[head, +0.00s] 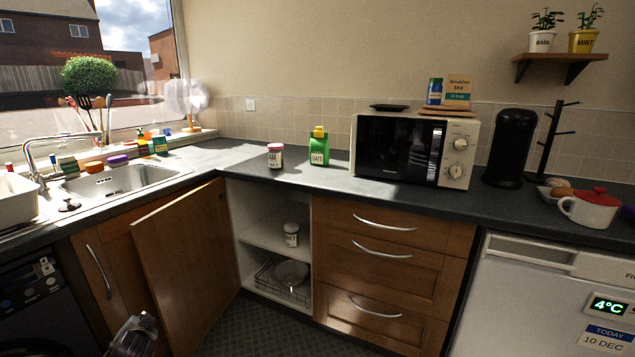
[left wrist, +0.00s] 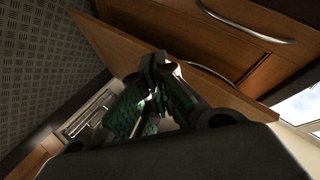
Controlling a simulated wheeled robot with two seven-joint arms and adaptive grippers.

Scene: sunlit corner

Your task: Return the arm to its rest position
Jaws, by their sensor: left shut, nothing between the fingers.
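My left gripper (head: 134,335) shows at the bottom left of the head view, low in front of the open cupboard door (head: 188,270). In the left wrist view its green-padded fingers (left wrist: 156,95) are together with nothing between them. The wooden door and a drawer-like front with a metal handle (left wrist: 248,28) lie beyond the fingers there. Whether the gripper touches the door cannot be told. My right gripper is in neither view.
The open corner cupboard holds a jar (head: 291,235) on its shelf and a bowl (head: 291,273) on a wire rack below. Floor (head: 262,325) in front of the cupboard is clear.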

